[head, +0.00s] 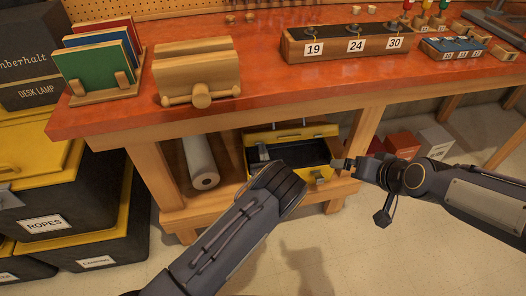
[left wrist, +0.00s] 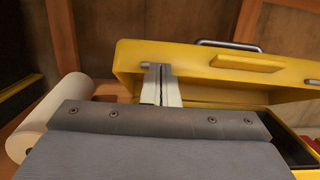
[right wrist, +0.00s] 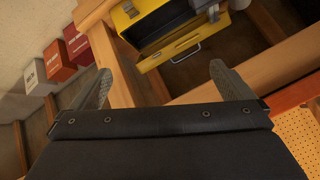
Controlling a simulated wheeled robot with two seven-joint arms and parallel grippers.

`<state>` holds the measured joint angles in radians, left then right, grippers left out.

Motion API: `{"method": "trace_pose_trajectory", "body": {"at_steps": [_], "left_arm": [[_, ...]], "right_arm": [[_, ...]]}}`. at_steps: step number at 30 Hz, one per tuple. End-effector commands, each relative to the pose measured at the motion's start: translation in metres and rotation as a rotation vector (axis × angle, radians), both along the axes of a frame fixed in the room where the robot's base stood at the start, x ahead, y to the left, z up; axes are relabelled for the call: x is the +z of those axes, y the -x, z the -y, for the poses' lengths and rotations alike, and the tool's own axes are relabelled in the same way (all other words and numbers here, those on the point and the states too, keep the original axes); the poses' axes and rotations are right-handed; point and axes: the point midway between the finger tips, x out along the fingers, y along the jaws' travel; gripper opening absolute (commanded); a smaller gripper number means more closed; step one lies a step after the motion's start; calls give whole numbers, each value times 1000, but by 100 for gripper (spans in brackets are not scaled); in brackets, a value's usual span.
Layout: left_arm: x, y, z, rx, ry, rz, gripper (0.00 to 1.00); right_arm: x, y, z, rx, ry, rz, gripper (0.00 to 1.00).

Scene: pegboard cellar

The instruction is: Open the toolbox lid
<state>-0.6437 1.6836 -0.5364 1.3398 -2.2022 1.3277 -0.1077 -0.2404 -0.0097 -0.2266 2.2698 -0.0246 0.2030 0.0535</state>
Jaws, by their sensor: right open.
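The yellow toolbox (head: 322,172) sits on the low shelf under the workbench, and its dark inside shows. Its lid (head: 292,131) stands raised at the back; in the left wrist view the lid (left wrist: 190,58) shows a grey handle and a raised yellow panel. My left gripper (head: 262,152) is at the toolbox's left part; in its wrist view the fingers (left wrist: 160,70) are together, overlapping the lid's lower edge. Contact is unclear. My right gripper (head: 343,164) is open and empty near the toolbox's front right corner; the toolbox (right wrist: 165,45) lies beyond its fingers (right wrist: 160,78).
A white roll (head: 199,162) lies on the shelf left of the toolbox. A red box (head: 402,145) and a whitish box (head: 436,142) stand on the floor to the right. The red workbench top (head: 270,80) overhangs the shelf. Black and yellow crates (head: 70,190) stand at left.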

Motion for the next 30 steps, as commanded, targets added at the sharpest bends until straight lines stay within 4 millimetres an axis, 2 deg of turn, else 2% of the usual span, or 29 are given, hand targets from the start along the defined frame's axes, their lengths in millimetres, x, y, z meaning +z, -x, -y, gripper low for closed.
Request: {"method": "trace_pose_trajectory", "body": {"at_steps": [1,3,9,12,15,20,27,30], "left_arm": [[-1,0,-1,2,0,-2,0],[-1,0,-1,2,0,-2,0],[0,0,-1,1,0,-1,0],[0,0,-1,1,0,0,0],[0,0,-1,1,0,0,0],[4,-1,-1,2,2,-6,0],[40,-26,-8,6,48,-164,0],[49,-39,-11,3,66,-234,0]], "right_arm": [[10,19,7,-6,-19,-11,100],[19,45,11,-2,-35,-39,100],[31,119,18,18,-50,-110,100],[32,149,18,25,-45,-140,100],[31,171,17,29,-36,-163,100],[30,189,16,33,-28,-187,100],[58,193,15,34,-27,-192,100],[60,192,15,34,-27,-192,100]]}}
